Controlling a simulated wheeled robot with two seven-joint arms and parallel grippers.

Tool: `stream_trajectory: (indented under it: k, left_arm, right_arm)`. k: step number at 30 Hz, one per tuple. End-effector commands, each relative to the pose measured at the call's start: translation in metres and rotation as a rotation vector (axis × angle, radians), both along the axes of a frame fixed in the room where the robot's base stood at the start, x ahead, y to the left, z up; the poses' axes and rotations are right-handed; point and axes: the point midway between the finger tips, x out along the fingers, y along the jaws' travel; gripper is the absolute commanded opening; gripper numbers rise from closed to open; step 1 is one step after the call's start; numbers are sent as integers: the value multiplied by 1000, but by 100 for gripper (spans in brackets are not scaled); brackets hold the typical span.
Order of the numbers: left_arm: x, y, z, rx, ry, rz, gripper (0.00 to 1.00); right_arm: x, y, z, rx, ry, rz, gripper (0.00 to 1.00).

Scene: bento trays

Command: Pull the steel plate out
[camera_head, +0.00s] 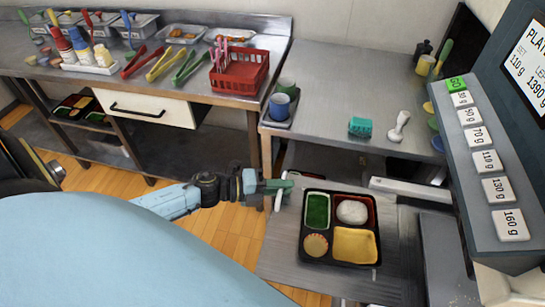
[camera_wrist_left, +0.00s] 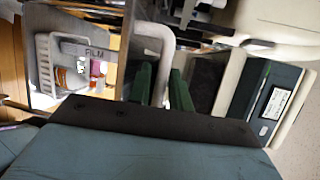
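The steel plate (camera_head: 281,251) is a flat grey sheet at the lower middle of the head view. A black bento tray (camera_head: 303,252) lies on it, with green, white, yellow and tan contents. A white handle (camera_head: 278,203) stands at the plate's left side; in the left wrist view the white curved handle (camera_wrist_left: 152,34) runs down between my fingers. My left gripper (camera_head: 277,187), with green fingertips, is at this handle. Its fingers (camera_wrist_left: 160,88) are apart, one on each side of the handle; firm contact cannot be made out. My right gripper is not in view.
A pale bar (camera_head: 410,190) crosses right of the tray. The scale panel with weight buttons (camera_head: 490,161) stands at the right. The back counter holds a red basket (camera_head: 240,76), tongs and bottles. In the wrist view a white bin (camera_wrist_left: 45,62) is near a FILM label.

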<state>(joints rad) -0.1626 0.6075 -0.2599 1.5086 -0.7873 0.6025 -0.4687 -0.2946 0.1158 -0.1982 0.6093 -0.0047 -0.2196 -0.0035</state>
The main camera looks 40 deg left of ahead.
Motion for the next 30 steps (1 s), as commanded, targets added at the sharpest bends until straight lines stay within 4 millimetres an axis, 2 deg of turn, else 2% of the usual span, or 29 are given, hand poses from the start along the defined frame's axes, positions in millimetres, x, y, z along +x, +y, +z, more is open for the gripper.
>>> stream_trajectory:
  k: [8, 21, 30]
  left_arm:
    - [-11, 10, 2, 1, 3, 0, 20]
    - [-75, 74, 18, 1, 3, -1, 20]
    - [-93, 93, 24, 0, 0, -1, 20]
  right_arm:
    - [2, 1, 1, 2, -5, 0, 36]
    - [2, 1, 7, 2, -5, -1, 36]
    - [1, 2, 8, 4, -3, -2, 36]
